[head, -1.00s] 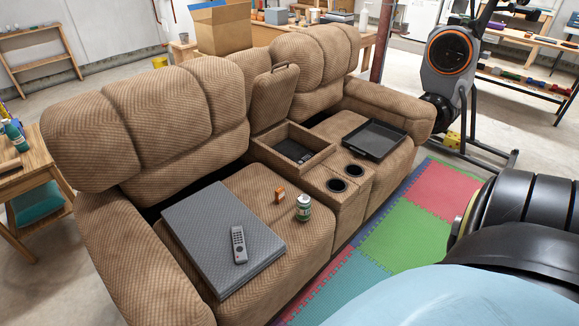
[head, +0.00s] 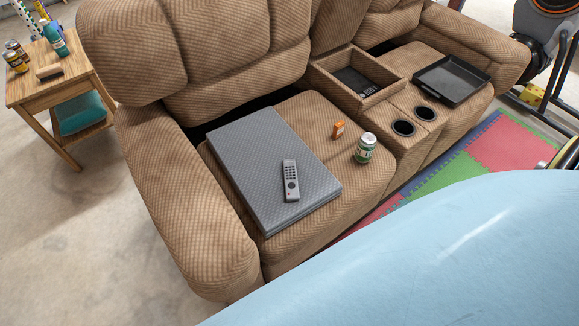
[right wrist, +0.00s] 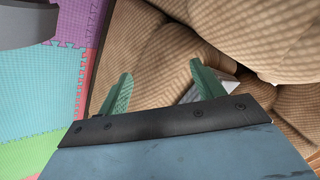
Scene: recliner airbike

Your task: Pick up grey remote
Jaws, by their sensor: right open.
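The grey remote (head: 290,181) lies on top of a flat grey patterned case (head: 245,150) on the recliner's left seat. My right gripper (right wrist: 158,82) shows in the right wrist view with its two green fingers apart and nothing between them. Beyond its fingers is the brown recliner fabric, and a corner of a grey object shows behind the right finger. The remote cannot be made out in that view. My left gripper is not in view.
A green can (head: 365,148) and a small orange box (head: 338,129) stand on the seat right of the case. The console has cup holders (head: 404,128) and an open compartment (head: 368,62). A black tray (head: 452,80) lies on the right seat. A wooden side table (head: 30,88) stands left.

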